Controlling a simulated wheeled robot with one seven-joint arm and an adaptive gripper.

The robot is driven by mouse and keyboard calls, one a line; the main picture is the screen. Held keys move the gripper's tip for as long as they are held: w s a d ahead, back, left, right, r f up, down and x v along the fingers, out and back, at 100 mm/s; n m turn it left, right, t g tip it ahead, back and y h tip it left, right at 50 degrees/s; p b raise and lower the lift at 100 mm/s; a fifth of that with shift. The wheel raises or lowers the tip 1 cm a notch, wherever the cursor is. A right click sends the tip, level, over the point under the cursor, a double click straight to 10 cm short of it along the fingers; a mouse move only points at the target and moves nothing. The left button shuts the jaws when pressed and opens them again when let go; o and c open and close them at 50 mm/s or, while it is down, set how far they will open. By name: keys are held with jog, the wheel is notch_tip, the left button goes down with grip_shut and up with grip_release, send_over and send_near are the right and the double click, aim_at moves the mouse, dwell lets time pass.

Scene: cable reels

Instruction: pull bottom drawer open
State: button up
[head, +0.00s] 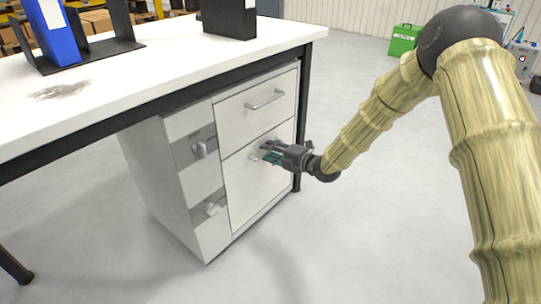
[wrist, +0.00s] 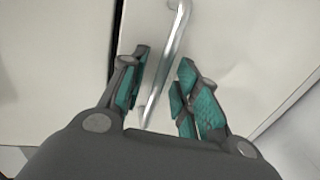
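The bottom drawer (head: 248,196) is the large lower white front of the cabinet under the table. It looks closed, flush with the cabinet. Its metal bar handle (wrist: 168,65) shows clearly in the wrist view, running between my fingers. In the head view my gripper mostly hides that handle. My gripper (head: 268,152) is at the upper part of the drawer front. It also shows in the wrist view (wrist: 165,95), with its teal-padded fingers apart on either side of the handle.
The top drawer (head: 258,100) above has its own bar handle (head: 265,99) and looks closed. The white table (head: 150,75) overhangs the cabinet, with a black leg (head: 301,120) just behind it. The floor (head: 330,240) in front is clear.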

jog(key=shift+w+a, duration=0.15)
jog(key=shift+a, duration=0.05)
grip_shut()
